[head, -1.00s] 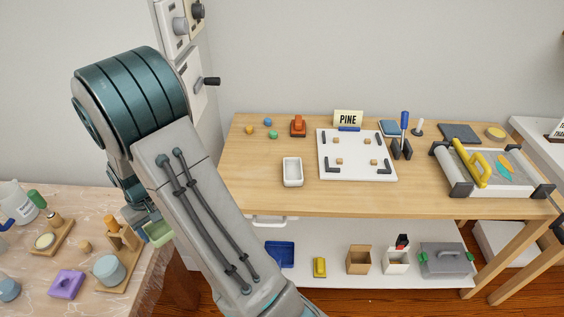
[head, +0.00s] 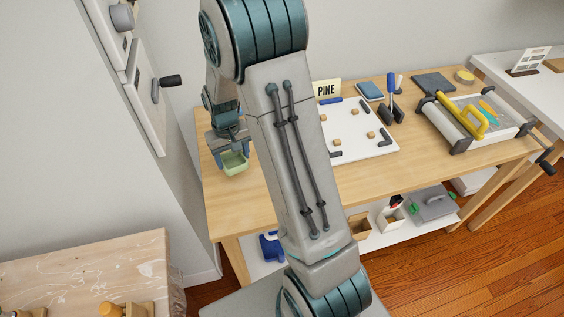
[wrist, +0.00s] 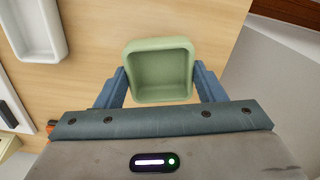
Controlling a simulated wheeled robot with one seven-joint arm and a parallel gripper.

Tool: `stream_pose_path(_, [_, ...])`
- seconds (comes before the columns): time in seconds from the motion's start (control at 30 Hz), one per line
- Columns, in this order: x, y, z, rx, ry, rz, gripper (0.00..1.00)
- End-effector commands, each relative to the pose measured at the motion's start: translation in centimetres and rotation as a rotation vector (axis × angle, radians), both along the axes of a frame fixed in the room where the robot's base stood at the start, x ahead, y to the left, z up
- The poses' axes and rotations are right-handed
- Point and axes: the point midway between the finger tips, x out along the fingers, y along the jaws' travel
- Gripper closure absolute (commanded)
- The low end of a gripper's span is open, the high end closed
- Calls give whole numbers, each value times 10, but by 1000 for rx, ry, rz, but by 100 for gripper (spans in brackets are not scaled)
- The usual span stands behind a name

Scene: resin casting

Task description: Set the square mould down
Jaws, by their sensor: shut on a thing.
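The square mould is a pale green, open-topped tray with rounded corners. My gripper (head: 231,147) is shut on the square mould (head: 234,164), which hangs below it over the left end of the wooden table (head: 255,208). In the wrist view the mould (wrist: 160,49) sits between the two blue fingers of my gripper (wrist: 160,82), its empty inside showing. The wooden surface lies behind it. I cannot tell the exact gap between the mould's underside and the table.
A white rectangular tray (wrist: 37,30) lies on the table left of the mould in the wrist view. A white board (head: 372,153) with small wooden blocks and dark corner pieces lies right of my arm. A press with a yellow handle (head: 471,124) stands further right. Bare wood surrounds the mould.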

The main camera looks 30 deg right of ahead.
Motion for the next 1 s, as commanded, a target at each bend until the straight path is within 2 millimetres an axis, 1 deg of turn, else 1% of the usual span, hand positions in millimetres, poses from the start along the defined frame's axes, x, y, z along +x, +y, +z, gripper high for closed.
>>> stream_pose_path(0.17, [2,-10,4,-1,-2,141,60])
stream_pose_path(0.27, [4,-21,8,-1,-3,292,60])
stream_pose_path(0.5, [5,-47,22,-3,-3,704,60])
stream_pose_path(1.0, [2,-90,52,-2,0,1588,60])
